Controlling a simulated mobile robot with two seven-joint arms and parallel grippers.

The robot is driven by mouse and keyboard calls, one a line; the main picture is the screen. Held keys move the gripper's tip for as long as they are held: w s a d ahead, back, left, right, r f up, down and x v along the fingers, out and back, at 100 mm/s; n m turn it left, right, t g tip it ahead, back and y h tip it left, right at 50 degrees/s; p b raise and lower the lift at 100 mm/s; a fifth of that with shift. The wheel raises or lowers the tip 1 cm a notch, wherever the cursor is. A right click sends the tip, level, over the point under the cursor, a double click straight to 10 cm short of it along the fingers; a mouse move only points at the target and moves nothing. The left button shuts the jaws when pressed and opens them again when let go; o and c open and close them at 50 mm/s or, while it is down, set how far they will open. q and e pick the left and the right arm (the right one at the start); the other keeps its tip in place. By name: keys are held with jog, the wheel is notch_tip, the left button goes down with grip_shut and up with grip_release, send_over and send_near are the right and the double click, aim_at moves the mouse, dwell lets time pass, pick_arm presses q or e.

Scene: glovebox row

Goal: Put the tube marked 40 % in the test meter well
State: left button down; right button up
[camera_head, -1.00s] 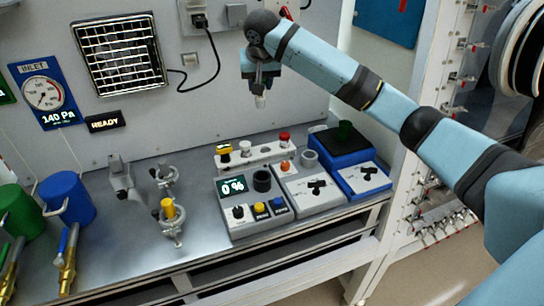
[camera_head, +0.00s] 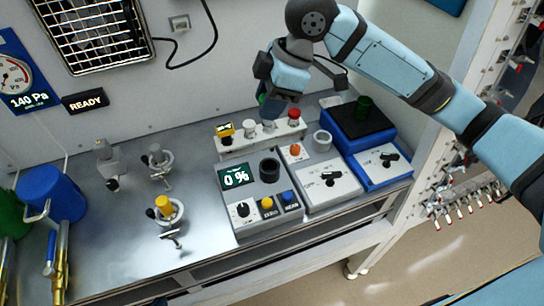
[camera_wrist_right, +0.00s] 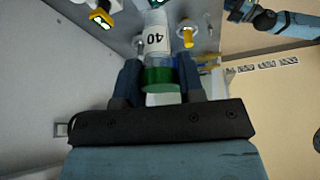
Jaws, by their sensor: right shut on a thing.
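My right gripper (camera_head: 272,100) hangs over the back of the bench, just above the tube rack. In the right wrist view it is shut on a tube marked 40 (camera_wrist_right: 156,42), which has a white label and a green end (camera_wrist_right: 160,78) between the fingers. In the head view the tube is mostly hidden by the gripper. The test meter (camera_head: 238,212) reads 0 %; its dark round well (camera_head: 269,168) looks empty and lies below the gripper, toward the front. What looks like my left gripper (camera_wrist_right: 237,10) shows small in the right wrist view, its fingers unclear.
The rack (camera_head: 235,149) holds tubes with yellow, white and red tops. Right of the meter stand a grey device (camera_head: 328,183) and a blue device (camera_head: 375,150). Clamps, one with a yellow piece (camera_head: 163,205), stand left of the meter. A blue container (camera_head: 50,190) is at far left.

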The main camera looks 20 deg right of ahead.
notch_tip(320, 180, down, 15)
jog(key=shift+r+b, duration=0.15)
jog(key=shift+b, duration=0.15)
pick_arm(q)
jog(key=shift+w+d, duration=0.1)
jog(key=shift+w, duration=0.15)
pick_arm(e)
jog(key=shift+w+d+f, duration=0.1)
jog(key=shift+f, duration=0.25)
pick_arm(q)
jog(key=shift+r, duration=0.1)
pick_arm(e)
jog(key=shift+f, duration=0.1)
jog(key=o, duration=0.9)
jog(key=v, duration=1.2)
